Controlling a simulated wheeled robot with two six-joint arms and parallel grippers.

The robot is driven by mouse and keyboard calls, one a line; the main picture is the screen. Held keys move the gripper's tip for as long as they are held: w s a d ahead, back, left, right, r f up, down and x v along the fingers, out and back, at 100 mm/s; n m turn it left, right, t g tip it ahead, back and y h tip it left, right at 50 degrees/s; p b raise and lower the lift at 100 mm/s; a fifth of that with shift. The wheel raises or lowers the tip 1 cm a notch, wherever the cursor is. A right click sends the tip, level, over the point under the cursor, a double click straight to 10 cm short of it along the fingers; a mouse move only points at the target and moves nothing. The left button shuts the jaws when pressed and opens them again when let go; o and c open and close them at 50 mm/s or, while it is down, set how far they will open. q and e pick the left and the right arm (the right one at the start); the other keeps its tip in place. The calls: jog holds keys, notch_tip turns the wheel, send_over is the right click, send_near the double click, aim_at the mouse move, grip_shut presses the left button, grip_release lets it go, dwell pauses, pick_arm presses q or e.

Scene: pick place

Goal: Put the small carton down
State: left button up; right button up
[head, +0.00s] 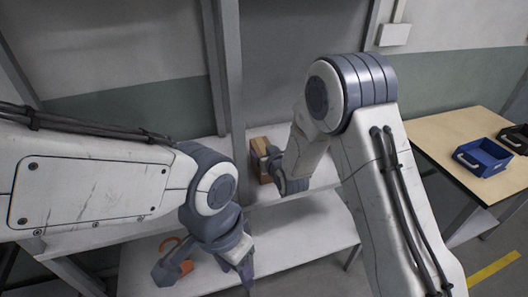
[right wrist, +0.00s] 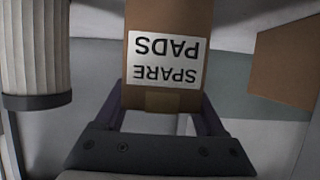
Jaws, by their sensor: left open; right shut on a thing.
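The small carton (right wrist: 166,65) is brown with a white label reading "SPARE PADS", upside down in the right wrist view. My right gripper (right wrist: 165,122) is shut on it, one finger on each side. In the head view, brown cardboard (head: 260,147) shows beside my right gripper (head: 273,160) at the upper shelf, partly hidden by the gripper and arm. Whether the carton's underside touches the shelf cannot be told. My left gripper (head: 205,272) is open and empty over the lower shelf.
Another brown box (right wrist: 287,62) and a white ribbed cylinder (right wrist: 34,45) flank the carton. An orange curved thing (head: 186,266) is by my left gripper. A grey post (head: 231,80) rises at the shelves.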

jog(key=shift+f, duration=0.15)
jog(key=o, duration=1.6)
jog(key=shift+c, duration=0.2)
jog(key=shift+r, duration=0.25)
jog(key=shift+s+d, duration=0.1)
jog(key=shift+s, duration=0.2)
jog(key=b+v, duration=0.2)
jog(key=v, duration=0.9)
jog(key=shift+r, duration=0.2)
jog(key=shift+s, duration=0.15)
